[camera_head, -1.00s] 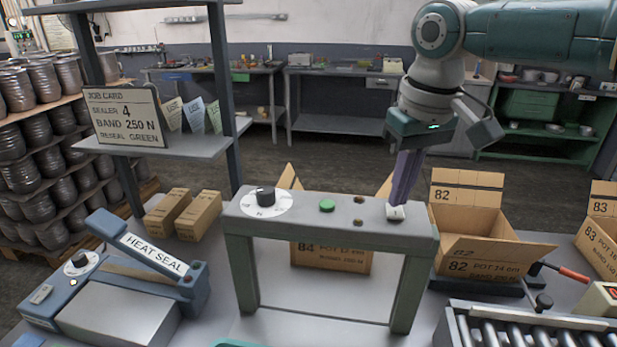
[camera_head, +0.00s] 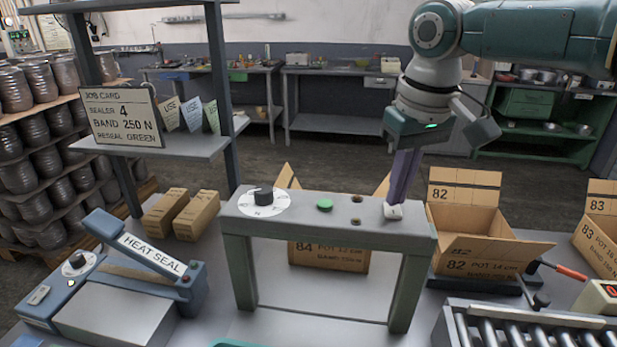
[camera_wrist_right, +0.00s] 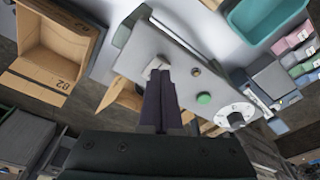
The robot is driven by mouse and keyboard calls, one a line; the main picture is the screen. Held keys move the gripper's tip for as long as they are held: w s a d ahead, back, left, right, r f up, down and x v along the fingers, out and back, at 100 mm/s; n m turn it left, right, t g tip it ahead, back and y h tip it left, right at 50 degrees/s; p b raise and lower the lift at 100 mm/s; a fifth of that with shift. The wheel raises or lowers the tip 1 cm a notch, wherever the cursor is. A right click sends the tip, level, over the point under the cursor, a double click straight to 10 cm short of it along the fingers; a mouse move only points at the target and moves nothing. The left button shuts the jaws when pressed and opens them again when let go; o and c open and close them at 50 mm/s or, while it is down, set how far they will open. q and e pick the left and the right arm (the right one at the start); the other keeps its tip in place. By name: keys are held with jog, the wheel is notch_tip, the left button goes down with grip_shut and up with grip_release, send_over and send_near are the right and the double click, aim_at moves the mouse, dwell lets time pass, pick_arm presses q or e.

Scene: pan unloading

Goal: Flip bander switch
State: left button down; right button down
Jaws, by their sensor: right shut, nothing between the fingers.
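The bander (camera_head: 309,207) is a grey arch-shaped frame standing on the worktable. Its top carries a black dial (camera_head: 263,197), a green button (camera_head: 325,204), two small dark brass-coloured spots and a white switch (camera_head: 393,212) at the right end. My right gripper (camera_head: 394,203) points down with its purple-grey fingers shut and empty. Its tips are at the switch and seem to touch it; they partly cover it. In the right wrist view the shut fingers (camera_wrist_right: 160,78) reach the white switch (camera_wrist_right: 154,66). My left gripper is not in view.
A carton marked 84 (camera_head: 330,256) stands behind the bander's arch. An open carton 82 (camera_head: 468,225) is just right of it. A heat sealer (camera_head: 130,290) stands left, a roller conveyor (camera_head: 530,328) front right. A job card (camera_head: 122,116) stands on a shelf.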

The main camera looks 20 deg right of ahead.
aim_at(394, 214)
jog(key=shift+f+b, duration=0.3)
jog(key=shift+f, duration=0.15)
jog(key=shift+f+b, duration=0.3)
jog(key=shift+f, duration=0.15)
dwell(0.3)
notch_tip(394, 214, up, 7)
jog(key=p, duration=0.7)
jog(key=shift+r+p, duration=0.1)
jog(key=shift+p, duration=0.3)
jog(key=shift+a, duration=0.1)
